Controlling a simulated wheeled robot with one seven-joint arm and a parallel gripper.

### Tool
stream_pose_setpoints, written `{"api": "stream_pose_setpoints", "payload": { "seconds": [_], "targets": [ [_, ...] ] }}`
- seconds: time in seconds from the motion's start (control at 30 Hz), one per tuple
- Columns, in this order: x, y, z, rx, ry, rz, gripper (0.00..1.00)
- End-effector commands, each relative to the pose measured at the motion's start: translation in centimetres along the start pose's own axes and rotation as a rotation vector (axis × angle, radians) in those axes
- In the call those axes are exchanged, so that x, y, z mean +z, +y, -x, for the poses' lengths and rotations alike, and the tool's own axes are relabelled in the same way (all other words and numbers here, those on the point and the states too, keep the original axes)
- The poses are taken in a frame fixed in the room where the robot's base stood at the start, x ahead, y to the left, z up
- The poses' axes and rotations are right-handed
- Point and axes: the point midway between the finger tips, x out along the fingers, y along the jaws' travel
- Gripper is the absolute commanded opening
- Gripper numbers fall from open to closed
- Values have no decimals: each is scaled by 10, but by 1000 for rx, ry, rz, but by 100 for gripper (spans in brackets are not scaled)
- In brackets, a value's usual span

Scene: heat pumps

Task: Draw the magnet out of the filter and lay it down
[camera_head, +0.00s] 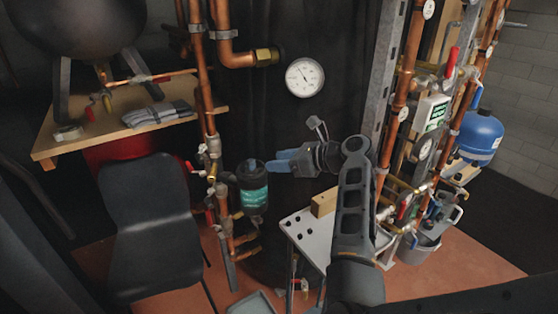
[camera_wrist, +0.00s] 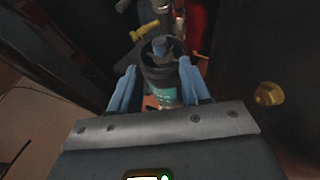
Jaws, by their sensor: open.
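The filter (camera_head: 253,188) is a dark canister with a teal label, mounted on the copper pipework left of centre in the head view. In the wrist view the filter (camera_wrist: 161,74) stands ahead, beyond and between my fingers. A blue-grey piece at the top centre of the filter, apparently the magnet's top (camera_wrist: 162,46), shows in the wrist view. My gripper (camera_head: 278,163) has blue fingers and is just right of the filter's top in the head view. In the wrist view my gripper (camera_wrist: 156,78) is open, with a finger at each side of the filter. I cannot tell whether they touch it.
A white perforated table (camera_head: 306,238) with a wooden block (camera_head: 324,202) stands below my arm. A black chair (camera_head: 152,226) is left of the filter. Copper pipes (camera_head: 207,90) run beside the filter. A wooden shelf (camera_head: 70,146) is at the left. A grey tray (camera_head: 256,304) is low in front.

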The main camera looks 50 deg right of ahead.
Motion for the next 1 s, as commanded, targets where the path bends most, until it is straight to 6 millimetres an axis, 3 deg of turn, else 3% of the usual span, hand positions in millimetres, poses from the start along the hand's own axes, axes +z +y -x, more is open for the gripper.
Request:
{"api": "stream_pose_setpoints", "payload": {
  "seconds": [0.23, 0.6, 1.0],
  "targets": [
    [-6, 0, -33, 0, -1, 4, 47],
    [-1, 0, -73, -1, 2, 4, 47],
    [-1, 0, -84, -3, 2, 5, 47]
  ]
}}
